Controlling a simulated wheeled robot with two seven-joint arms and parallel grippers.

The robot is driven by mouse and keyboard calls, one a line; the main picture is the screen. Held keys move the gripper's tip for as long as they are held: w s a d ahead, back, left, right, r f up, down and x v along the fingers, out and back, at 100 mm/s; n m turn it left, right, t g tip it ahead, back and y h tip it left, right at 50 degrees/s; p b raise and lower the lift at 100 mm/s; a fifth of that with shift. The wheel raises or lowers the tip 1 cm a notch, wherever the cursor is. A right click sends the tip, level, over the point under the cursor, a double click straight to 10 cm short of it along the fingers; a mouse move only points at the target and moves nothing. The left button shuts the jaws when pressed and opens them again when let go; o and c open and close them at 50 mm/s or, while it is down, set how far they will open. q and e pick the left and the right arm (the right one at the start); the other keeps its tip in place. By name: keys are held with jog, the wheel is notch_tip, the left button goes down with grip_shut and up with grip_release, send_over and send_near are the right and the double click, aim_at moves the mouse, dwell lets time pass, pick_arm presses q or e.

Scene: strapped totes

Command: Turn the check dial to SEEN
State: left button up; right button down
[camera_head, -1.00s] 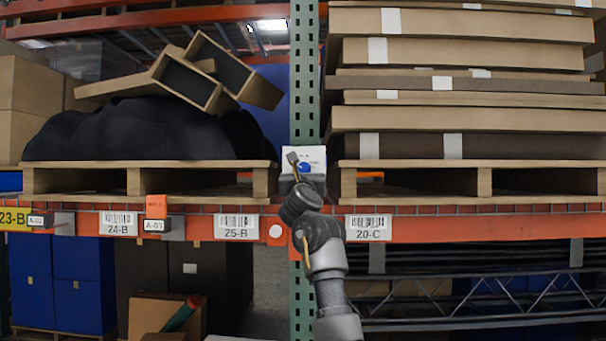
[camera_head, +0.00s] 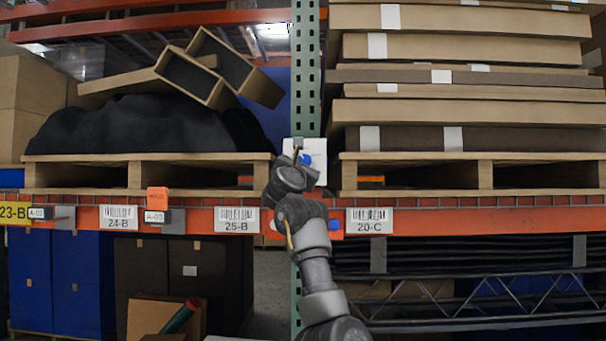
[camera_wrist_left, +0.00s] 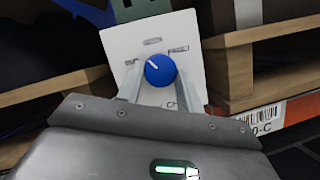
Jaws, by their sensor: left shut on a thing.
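The check dial is a round blue knob (camera_wrist_left: 160,70) on a white plate (camera_wrist_left: 150,35) in the left wrist view. Its white pointer line points to the upper left. Small labels sit to the left and right above it, too small to read. The fingers of my left gripper (camera_wrist_left: 160,82) stand on either side of the knob, shut on it. In the head view the knob (camera_head: 305,159) shows partly behind my left gripper (camera_head: 299,158), on the white plate (camera_head: 316,148) fixed at the green upright. My right gripper is not in view.
The green rack upright (camera_head: 306,70) rises behind the plate. Wooden pallets (camera_head: 100,160) stand close on both sides, with black-wrapped goods at left and flat cartons (camera_head: 460,55) at right. The orange beam (camera_head: 440,220) runs below.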

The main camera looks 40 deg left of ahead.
pick_arm(q)
jog(key=shift+s+a+r+m+h+b, duration=0.15)
jog(key=shift+m+h, duration=0.45)
jog(key=shift+m, duration=0.75)
jog(key=shift+w+m+h+b, duration=0.1)
jog(key=shift+m+h+b, duration=0.15)
jog(key=shift+m+h, duration=0.75)
jog(key=shift+s+a+r+m+h+b, duration=0.1)
jog(key=shift+m+h+b, duration=0.1)
jog(key=shift+m, duration=1.85)
jog(key=o, duration=1)
jog(key=b+v, duration=0.5)
jog(key=v, duration=0.6)
jog(key=shift+r, duration=0.15)
